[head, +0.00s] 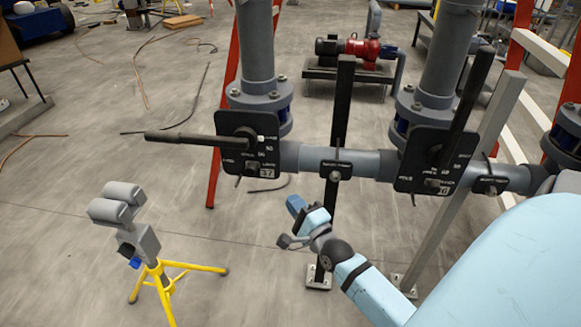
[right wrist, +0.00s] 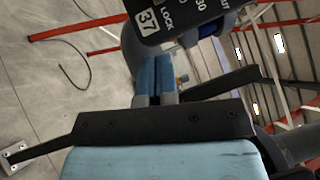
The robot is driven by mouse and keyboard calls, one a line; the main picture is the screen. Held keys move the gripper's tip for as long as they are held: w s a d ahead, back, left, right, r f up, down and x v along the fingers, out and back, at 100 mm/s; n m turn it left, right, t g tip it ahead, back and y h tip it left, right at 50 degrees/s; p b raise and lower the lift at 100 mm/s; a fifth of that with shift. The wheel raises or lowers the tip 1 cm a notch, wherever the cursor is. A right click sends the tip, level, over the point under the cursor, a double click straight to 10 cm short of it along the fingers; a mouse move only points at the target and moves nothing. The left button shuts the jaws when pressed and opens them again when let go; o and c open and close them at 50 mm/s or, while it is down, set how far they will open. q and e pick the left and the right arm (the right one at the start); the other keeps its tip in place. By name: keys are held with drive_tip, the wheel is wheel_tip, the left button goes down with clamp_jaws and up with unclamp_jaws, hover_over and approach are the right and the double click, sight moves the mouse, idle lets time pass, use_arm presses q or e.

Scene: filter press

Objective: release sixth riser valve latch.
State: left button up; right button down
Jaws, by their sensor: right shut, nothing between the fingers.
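The left valve plate (head: 249,143) is black, marked 37 and LOCK, on a grey riser. Its long black lever (head: 185,138) points left, roughly level. A small latch piece (head: 250,168) sits by the 37 tag. A second black plate (head: 425,160) on the right riser has a similar latch piece (head: 433,184); its lever (head: 470,100) slants up. Which valve is the sixth I cannot tell. My right gripper (head: 296,208) is shut and empty, below the header pipe. In the right wrist view its blue fingers (right wrist: 154,75) point toward plate 37 (right wrist: 165,18), apparently apart from it.
A grey header pipe (head: 310,160) joins the risers, with a black post (head: 338,110) at its middle. A yellow tripod stand (head: 160,272) with grey rollers stands at left. A red pump (head: 365,50) is behind. The floor at left is mostly open, with hoses.

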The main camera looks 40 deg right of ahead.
drive_tip(key=p, duration=0.1)
approach(257, 169)
drive_tip(key=w+d, duration=0.3)
drive_tip(key=shift+w+a+r+p, duration=0.2)
drive_tip(key=shift+w+a+r, duration=0.05)
drive_tip(key=shift+w+a, duration=0.25)
drive_tip(key=shift+w+a+r+p, duration=0.2)
drive_tip(key=shift+w+a+r, duration=0.15)
drive_tip(key=shift+w, duration=0.25)
drive_tip(key=shift+w+a+r, duration=0.1)
drive_tip(key=shift+w+a, duration=0.3)
drive_tip(key=shift+a, duration=0.05)
drive_tip(key=shift+w+a, duration=0.1)
